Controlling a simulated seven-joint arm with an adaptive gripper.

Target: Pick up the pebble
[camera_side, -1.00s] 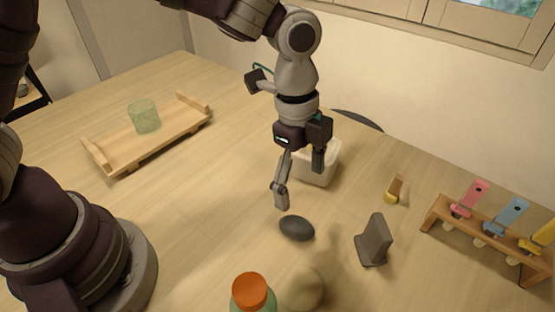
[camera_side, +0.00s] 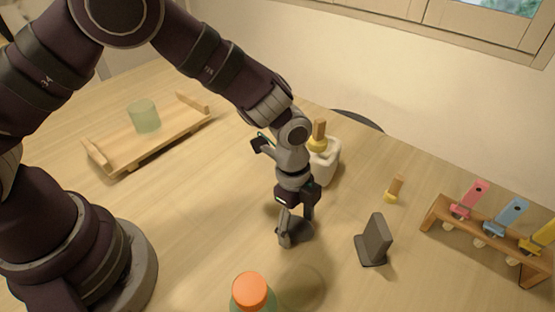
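The pebble (camera_side: 301,233) is a dark grey, smooth oval on the wooden table, near the middle of the side view. My gripper (camera_side: 296,235) points down over it, with its fingers low at the table around the pebble. The near finger and the gripper's body hide much of the pebble. I cannot tell whether the fingers press on it. The pebble appears to rest on the table.
A white container (camera_side: 326,165) with a wooden-handled tool stands behind my gripper. A dark grey stand (camera_side: 374,240) is to the right, and an orange-capped bottle (camera_side: 250,291) in front. A rack (camera_side: 440,213) of coloured tools is far right; a wooden tray (camera_side: 128,153) is left.

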